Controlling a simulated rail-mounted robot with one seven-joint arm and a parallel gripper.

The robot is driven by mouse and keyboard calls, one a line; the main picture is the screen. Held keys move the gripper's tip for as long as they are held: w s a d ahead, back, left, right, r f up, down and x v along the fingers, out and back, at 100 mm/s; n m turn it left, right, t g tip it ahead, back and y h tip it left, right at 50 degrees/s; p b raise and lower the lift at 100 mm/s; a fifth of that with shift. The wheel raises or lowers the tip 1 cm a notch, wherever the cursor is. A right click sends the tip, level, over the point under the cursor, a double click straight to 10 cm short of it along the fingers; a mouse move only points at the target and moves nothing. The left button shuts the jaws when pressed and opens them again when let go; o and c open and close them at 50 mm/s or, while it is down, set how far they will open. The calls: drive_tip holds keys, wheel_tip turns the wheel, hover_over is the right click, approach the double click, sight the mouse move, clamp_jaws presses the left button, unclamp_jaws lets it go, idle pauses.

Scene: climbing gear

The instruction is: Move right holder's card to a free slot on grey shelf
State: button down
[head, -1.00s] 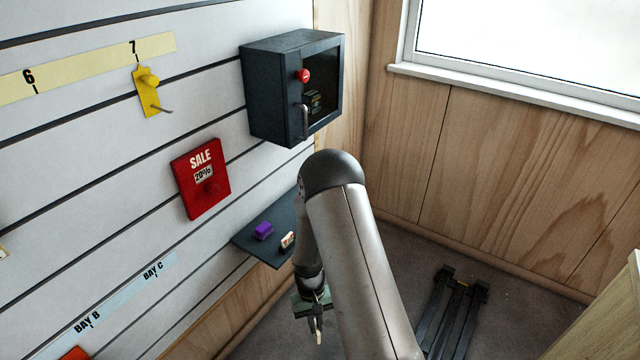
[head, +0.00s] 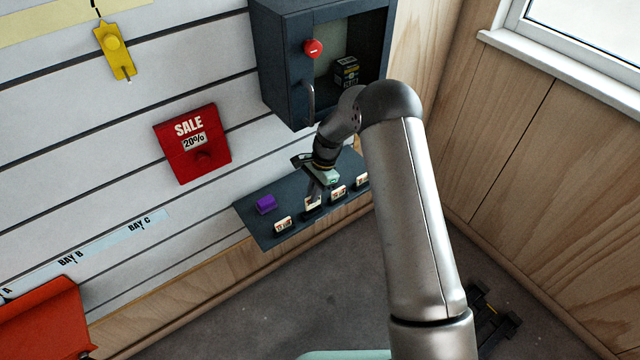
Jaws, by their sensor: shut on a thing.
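The dark grey shelf (head: 257,222) sticks out from the slatted wall. Along its front edge stand several small dark holders with cream cards: a left one (head: 283,225), one to the right of my gripper (head: 338,194) and one at the far right (head: 362,181). My gripper (head: 314,196) points down over the shelf, between the left holder and the one to its right. It is shut on a cream card (head: 312,204), small and partly hidden by the fingers. A dark base shows at the card's foot; I cannot tell whether the card is seated in it.
A purple block (head: 265,204) lies on the shelf, left of my gripper. A red SALE box (head: 193,144) is on the wall at left.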

drive_tip(key=shift+w+a+r, duration=0.35)
drive_tip(key=shift+w, duration=0.05)
drive_tip(key=shift+d+f+b, duration=0.1)
drive_tip(key=shift+f+b, duration=1.5)
drive_tip(key=shift+f, duration=1.05)
drive_tip(key=c, duration=1.5)
unclamp_jaws()
drive_tip(key=shift+o, duration=0.2)
